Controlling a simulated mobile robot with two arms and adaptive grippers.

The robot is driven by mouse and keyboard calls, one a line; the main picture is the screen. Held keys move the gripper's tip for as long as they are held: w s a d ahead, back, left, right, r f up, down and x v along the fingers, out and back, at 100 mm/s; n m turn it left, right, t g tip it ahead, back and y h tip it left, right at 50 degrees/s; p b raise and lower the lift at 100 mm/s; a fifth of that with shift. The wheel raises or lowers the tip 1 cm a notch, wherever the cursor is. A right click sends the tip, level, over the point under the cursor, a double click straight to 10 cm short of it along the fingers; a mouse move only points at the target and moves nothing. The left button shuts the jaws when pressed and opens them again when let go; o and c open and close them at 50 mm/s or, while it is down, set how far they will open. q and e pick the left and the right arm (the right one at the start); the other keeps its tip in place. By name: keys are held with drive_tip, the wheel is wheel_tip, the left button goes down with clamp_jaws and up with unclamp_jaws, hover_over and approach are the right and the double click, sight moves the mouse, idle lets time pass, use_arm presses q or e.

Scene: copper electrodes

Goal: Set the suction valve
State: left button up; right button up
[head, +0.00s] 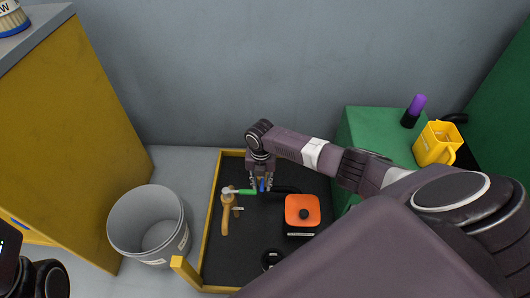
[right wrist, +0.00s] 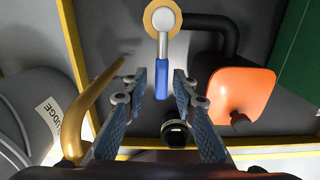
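My right gripper (head: 262,184) is low over the black tray, pointing down. In the right wrist view its two fingers stand apart, with the blue-ended lever (right wrist: 162,82) between them. There is a visible gap on each side of the lever, so it is not clamped. The lever hangs from a pale round hub (right wrist: 162,19) with a tan ring. In the head view a green-handled lever (head: 247,192) lies just left of the gripper, beside a brass pipe (head: 225,218). No label shows which is the suction valve. My left gripper's fingers are not in view.
An orange-topped unit (head: 302,209) stands right of the gripper, near a black pipe (right wrist: 208,22). The tray has a yellow rim (head: 211,225). A grey bucket (head: 149,226) stands left.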

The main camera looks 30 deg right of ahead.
wheel_tip(320, 180, up, 6)
drive_tip(key=p, duration=0.5)
drive_tip(key=shift+r+p, duration=0.1)
drive_tip(key=shift+p, duration=0.3)
